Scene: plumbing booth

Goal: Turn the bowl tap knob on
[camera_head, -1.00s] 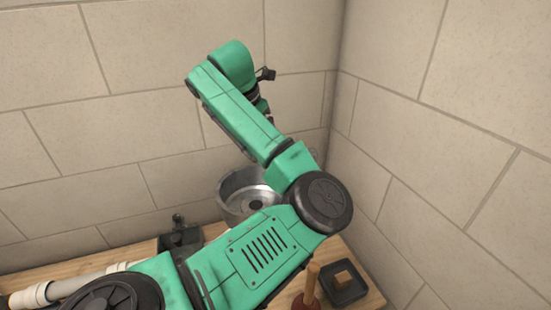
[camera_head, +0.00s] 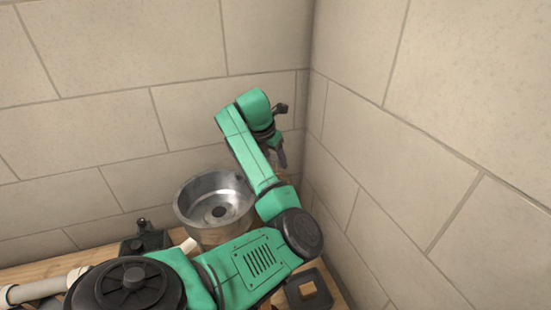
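A round metal bowl (camera_head: 190,209) with a dark drain hole stands near the back wall. My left arm comes in from the left and passes in front of the bowl's right side. My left gripper (camera_head: 282,158) is to the right of the bowl and above its rim, near the wall corner, pointing down. It is small and dark here, so I cannot tell whether it is open or shut. I cannot make out the bowl tap knob; my arm hides the area just right of the bowl. My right gripper is not in view.
A wooden bench top (camera_head: 75,262) carries the bowl. A dark fitting (camera_head: 145,239) stands left of it, and a pale pipe (camera_head: 38,289) lies at the lower left. A black square tray (camera_head: 327,294) is at the lower right. Tiled walls close the back and right.

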